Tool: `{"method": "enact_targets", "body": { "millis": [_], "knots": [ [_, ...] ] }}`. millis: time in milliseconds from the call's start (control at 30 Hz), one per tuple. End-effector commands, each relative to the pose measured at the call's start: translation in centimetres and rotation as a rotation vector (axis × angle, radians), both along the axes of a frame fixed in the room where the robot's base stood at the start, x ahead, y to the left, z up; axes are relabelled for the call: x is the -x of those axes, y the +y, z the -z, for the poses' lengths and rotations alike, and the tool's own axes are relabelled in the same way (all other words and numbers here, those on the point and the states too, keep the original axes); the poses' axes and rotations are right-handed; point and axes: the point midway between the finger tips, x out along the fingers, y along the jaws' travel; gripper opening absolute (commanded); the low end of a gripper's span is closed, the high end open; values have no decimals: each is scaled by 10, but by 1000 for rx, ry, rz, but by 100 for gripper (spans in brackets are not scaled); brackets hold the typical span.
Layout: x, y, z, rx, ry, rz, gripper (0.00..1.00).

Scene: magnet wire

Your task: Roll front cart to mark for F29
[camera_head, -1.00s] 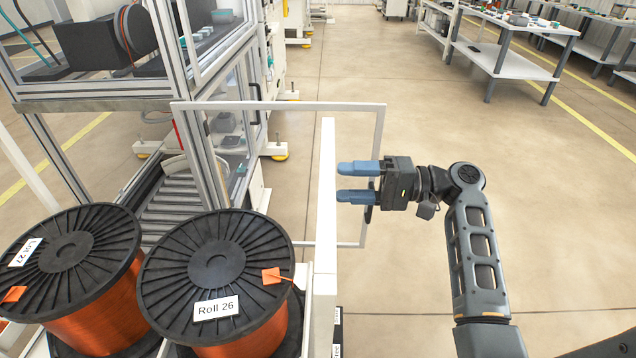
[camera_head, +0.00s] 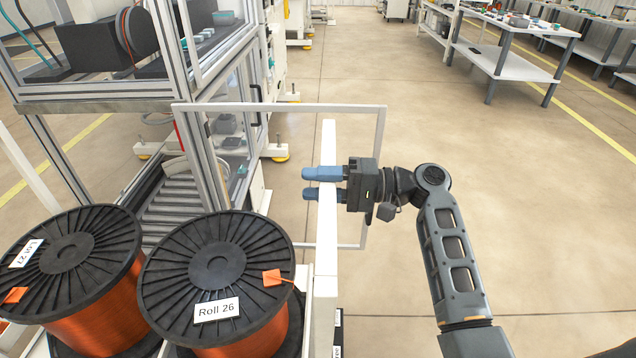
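The front cart carries two black-flanged spools of copper wire, Roll 26 (camera_head: 212,252) and Lot 27 (camera_head: 75,245), at lower left. A white rail (camera_head: 327,240) runs away from me along the cart's right side. My gripper (camera_head: 313,184) reaches across the rail from the right, near its far end. I cannot make out a mark for F29.
A thin pale upright frame (camera_head: 384,140) stands around the rail's far end. A glazed machine frame with a roller conveyor (camera_head: 172,205) stands close on the left. Workbenches (camera_head: 510,70) stand at back right. The floor (camera_head: 390,75) ahead and right is clear.

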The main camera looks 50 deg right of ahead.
Motion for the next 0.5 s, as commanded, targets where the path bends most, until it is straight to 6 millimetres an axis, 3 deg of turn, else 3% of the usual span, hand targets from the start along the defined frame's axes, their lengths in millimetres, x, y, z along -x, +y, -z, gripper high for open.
{"method": "enact_targets", "body": {
  "millis": [400,500],
  "knots": [
    [0,0,0,0,0,0,0],
    [0,0,0,0,1,0,0]
  ]
}}
